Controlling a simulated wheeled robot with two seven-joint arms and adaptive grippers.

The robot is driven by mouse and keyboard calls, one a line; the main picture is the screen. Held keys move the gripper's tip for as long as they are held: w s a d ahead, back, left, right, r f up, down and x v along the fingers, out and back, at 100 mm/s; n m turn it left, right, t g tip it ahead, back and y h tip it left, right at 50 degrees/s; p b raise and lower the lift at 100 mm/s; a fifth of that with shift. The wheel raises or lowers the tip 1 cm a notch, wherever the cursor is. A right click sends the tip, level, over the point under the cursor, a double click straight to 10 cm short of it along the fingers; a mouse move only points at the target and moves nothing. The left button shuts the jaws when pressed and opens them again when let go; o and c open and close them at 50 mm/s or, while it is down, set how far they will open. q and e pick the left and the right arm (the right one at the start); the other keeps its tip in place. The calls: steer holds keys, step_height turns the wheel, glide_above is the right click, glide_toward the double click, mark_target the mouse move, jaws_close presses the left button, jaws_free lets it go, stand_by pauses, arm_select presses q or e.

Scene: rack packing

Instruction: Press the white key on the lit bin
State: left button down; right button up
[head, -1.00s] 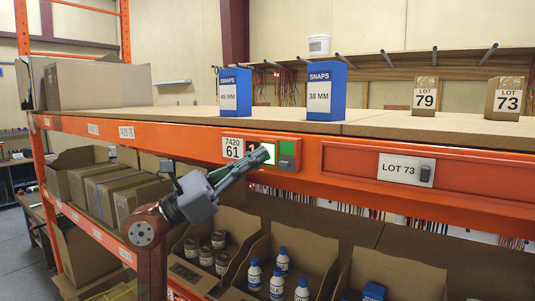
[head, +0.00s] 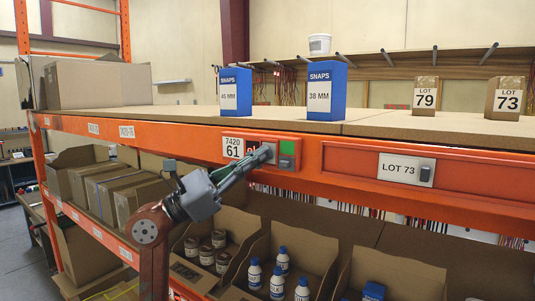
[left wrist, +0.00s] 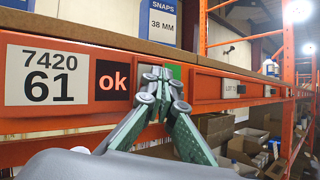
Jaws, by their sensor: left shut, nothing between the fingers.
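The bin tag "7420 61" (head: 232,147) is on the orange shelf beam. The dark display beside it (left wrist: 112,82) reads "ok" in red in the left wrist view. Right of the display is a grey key plate (left wrist: 148,70), mostly hidden by my fingertips, so its key face does not show. A green square (head: 287,147) sits just right of it. My left gripper (head: 266,152) is shut and empty, its tips at the key plate; whether they touch it I cannot tell. It also shows in the left wrist view (left wrist: 160,76). My right gripper is not in view.
A second tag, "LOT 73" (head: 405,169), is further right on the beam. Blue SNAPS boxes (head: 326,92) and small brown boxes (head: 425,96) stand on the shelf above. Open cardboard bins (head: 318,258) with bottles and jars are below the beam.

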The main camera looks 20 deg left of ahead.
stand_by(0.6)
arm_select(q)
steer(key=shift+s+a, duration=0.2)
steer(key=shift+s, duration=0.5)
steer(key=shift+s, duration=0.1)
steer(key=shift+s+a+b, duration=0.2)
steer(key=shift+s+b, duration=0.05)
steer(key=shift+s, duration=0.55)
steer(key=shift+s+a+b, duration=0.2)
steer(key=shift+s+b, duration=0.1)
steer(key=shift+s, duration=0.45)
steer(key=shift+s+a+b, duration=0.2)
steer(key=shift+s+b, duration=0.05)
steer(key=shift+s, duration=0.55)
